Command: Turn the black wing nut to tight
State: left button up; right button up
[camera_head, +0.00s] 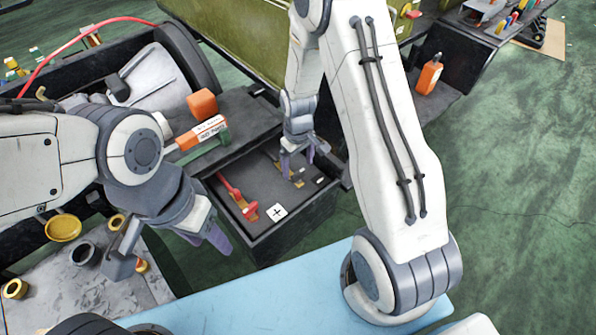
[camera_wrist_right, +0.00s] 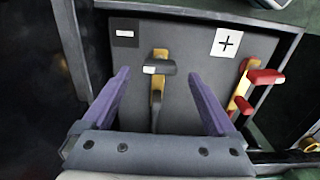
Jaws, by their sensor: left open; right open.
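The black wing nut (camera_wrist_right: 158,68) sits on a brass-coloured terminal beside the minus label (camera_wrist_right: 125,33) in the right wrist view. My right gripper (camera_wrist_right: 155,76) is open, with one purple finger on each side of the nut in the picture; I cannot tell whether they touch it. In the head view my right gripper (camera_head: 298,160) points down into the dark box, and the nut there is mostly hidden by the fingers. My left gripper (camera_head: 207,238) is open and empty, to the left of the box.
A red wing nut (camera_wrist_right: 265,76) on a brass terminal stands near the plus label (camera_wrist_right: 227,42). An orange block (camera_head: 203,104) lies on the ledge behind the box (camera_head: 290,228). A blue surface (camera_head: 270,298) lies in front. A grey bench (camera_head: 130,285) holds several small parts.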

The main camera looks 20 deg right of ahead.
aim_at(298, 173)
jog(key=shift+f, duration=1.55)
jog(key=c, duration=1.4)
jog(key=shift+o, duration=0.2)
